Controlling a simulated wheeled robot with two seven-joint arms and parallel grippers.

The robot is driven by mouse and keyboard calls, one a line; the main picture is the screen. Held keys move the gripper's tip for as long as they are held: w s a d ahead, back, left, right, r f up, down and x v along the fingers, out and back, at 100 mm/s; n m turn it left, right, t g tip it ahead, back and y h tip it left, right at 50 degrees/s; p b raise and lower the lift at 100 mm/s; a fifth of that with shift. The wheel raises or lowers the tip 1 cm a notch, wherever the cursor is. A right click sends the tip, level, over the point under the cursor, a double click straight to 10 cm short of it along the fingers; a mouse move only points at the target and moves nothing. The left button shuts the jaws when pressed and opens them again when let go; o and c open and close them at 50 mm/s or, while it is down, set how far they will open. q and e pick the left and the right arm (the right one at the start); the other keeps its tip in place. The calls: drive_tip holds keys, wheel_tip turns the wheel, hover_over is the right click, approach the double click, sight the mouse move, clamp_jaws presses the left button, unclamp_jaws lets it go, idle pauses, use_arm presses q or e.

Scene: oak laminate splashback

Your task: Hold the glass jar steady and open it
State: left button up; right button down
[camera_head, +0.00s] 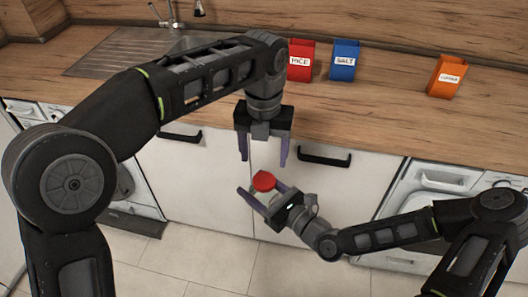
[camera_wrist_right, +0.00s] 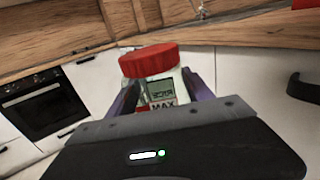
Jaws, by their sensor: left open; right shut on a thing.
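The glass jar (camera_wrist_right: 160,88) has a red lid (camera_wrist_right: 149,60) on top and a label on its side. It stands roughly upright between the purple fingers of my right gripper (camera_wrist_right: 160,100), which is shut on its body. In the head view the red lid (camera_head: 264,181) shows from above, with the right gripper (camera_head: 262,190) around the jar. The jar is held in the air in front of the cabinets. My left gripper (camera_head: 264,155) is open and empty, pointing down above the lid and apart from it.
Red (camera_head: 300,60), blue (camera_head: 344,60) and orange (camera_head: 446,76) labelled containers stand on the wooden counter (camera_head: 400,110). A sink (camera_head: 150,50) is at the back left. Cabinet doors and handles (camera_head: 325,155) lie behind the grippers. The tiled floor (camera_head: 220,265) is clear.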

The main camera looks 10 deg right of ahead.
sight(264, 180)
idle(0.4)
use_arm(q)
drive_tip(key=shift+f, duration=4)
